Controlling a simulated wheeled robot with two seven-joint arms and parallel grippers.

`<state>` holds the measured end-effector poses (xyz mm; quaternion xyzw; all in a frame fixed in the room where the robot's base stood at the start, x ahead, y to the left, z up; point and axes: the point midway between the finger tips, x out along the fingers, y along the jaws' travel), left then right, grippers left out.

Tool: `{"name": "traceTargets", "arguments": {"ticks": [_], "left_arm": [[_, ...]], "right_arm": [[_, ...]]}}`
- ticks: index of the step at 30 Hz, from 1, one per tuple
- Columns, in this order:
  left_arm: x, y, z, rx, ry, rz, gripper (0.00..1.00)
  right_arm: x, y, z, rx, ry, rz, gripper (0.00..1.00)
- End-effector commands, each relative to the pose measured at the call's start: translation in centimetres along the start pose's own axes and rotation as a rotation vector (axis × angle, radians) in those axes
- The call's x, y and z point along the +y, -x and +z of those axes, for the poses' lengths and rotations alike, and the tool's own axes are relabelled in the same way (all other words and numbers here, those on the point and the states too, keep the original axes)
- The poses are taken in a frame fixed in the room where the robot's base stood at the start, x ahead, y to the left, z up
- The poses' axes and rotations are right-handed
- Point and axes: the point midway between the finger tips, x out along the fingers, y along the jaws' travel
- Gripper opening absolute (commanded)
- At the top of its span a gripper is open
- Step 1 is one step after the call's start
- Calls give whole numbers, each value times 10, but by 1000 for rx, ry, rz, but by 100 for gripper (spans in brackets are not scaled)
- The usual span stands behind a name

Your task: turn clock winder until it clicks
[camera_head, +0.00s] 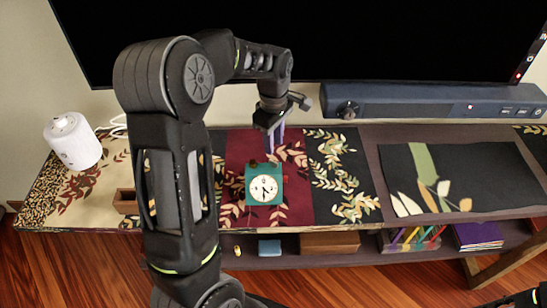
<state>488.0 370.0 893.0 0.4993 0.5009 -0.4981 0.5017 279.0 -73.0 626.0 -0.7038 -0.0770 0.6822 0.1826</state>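A small teal clock (250,186) with a round cream dial sits on the dark red part of the shelf-top runner. Small dark brown parts show at its top edge; I cannot tell which of them is the winder. My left gripper (275,145) points down just behind and above the clock's top edge, its pale purple-grey fingers close together. Whether they touch the clock or are open or shut is too small to tell. My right gripper is not in view; only a dark part of my right side shows at the lower right corner.
A blue-grey soundbar (430,103) and a large dark screen (400,40) stand behind. A white cylinder (73,141) is at the left, and a small brown box (126,202) sits near my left arm. Books (478,236) lie on the lower shelf. The runner right of the clock is clear.

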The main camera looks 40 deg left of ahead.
Motion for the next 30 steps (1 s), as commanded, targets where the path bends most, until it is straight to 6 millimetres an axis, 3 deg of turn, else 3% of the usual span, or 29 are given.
{"name": "traceTargets", "arguments": {"ticks": [15, 25, 30], "left_arm": [[-1, -68, 0, -1, -1, -4, 29], [-1, -72, 0, 0, -1, -2, 29], [-1, -72, 0, 0, -1, -2, 15]], "right_arm": [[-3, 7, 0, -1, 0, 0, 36], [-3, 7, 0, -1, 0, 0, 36], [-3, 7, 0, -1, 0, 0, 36]]}}
